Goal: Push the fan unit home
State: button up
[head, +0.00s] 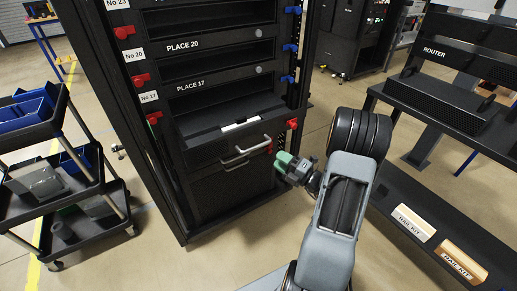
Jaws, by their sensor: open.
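A dark unit (207,151), which I take to be the fan unit, sits in the rack (160,184) below the place 17 slot. Its front stands out from the rack, and a white strip lies on its top. Two pale metal handles (237,157) show at its lower front. My gripper (285,161) is open, with green fingertips close to the right end of the unit's front. I cannot tell whether they touch it. How far the unit goes in is hidden.
Red and blue latches line the rack's posts. A cart (88,185) with blue bins stands at the left. Floor is open in front of the rack.

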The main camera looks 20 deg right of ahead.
aim_at(259, 145)
jog(key=x, duration=0.9)
jog(key=shift+w+a+r+b, duration=0.15)
jog(key=shift+w+a+b, duration=0.1)
jog(key=shift+b, duration=0.05)
jog(key=shift+c, duration=0.4)
grip_shut()
